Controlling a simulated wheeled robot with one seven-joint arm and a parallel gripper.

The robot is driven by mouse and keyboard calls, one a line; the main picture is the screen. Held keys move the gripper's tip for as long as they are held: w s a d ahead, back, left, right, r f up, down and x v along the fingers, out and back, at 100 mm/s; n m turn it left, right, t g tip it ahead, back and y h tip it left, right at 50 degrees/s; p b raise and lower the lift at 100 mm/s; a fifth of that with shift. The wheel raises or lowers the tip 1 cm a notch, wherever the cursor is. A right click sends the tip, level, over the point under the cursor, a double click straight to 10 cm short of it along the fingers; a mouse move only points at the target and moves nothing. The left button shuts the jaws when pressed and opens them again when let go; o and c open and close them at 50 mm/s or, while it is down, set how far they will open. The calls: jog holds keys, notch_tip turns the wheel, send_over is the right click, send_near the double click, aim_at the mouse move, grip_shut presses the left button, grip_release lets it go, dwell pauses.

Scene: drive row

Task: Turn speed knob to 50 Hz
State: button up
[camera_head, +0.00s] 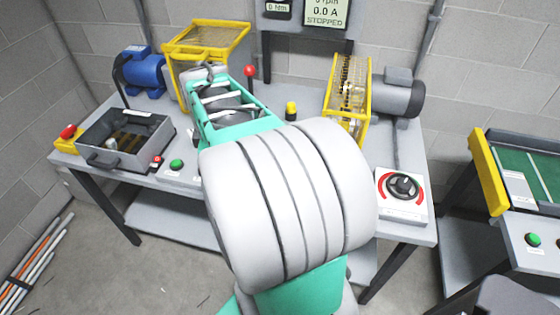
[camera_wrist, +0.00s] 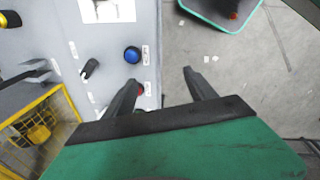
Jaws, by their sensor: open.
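The speed knob (camera_head: 403,186) is a black round knob on a white plate with a red arc, at the right front of the bench in the head view. Its marks are too small to read there. My gripper (camera_wrist: 160,77) shows in the wrist view with its two dark fingers apart and nothing between them. In the head view my white and teal arm crosses the middle of the bench, left of the knob, and my fingers cannot be made out. I do not recognise the speed knob in the wrist view.
A yellow-framed guard (camera_head: 347,95) and grey motor (camera_head: 398,97) stand behind the knob. A grey tray (camera_head: 125,140) and green button (camera_head: 177,164) are at left. The wrist view shows a panel with a black selector (camera_wrist: 90,68), blue button (camera_wrist: 132,55) and bare floor.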

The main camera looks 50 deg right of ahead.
jog(key=s+d+f+n, duration=0.1)
jog(key=s+d+n, duration=0.1)
jog(key=d, duration=0.4)
jog(key=s+d+f+n+g, duration=0.1)
jog(key=s+d+n, duration=0.1)
jog(key=d, duration=0.3)
jog(key=s+d+f+n, duration=0.1)
jog(key=s+d+n, duration=0.1)
jog(key=d, duration=0.4)
jog(key=shift+s+d+f+y, duration=0.25)
jog(key=shift+d+f+y, duration=0.1)
jog(key=shift+f+y, duration=0.05)
jog(key=f, duration=0.4)
jog(key=f+p, duration=0.1)
jog(key=f, duration=0.3)
jog(key=shift+s+d, duration=0.15)
jog(key=shift+d, duration=0.05)
jog(key=shift+c, duration=0.3)
jog(key=c, duration=1.3)
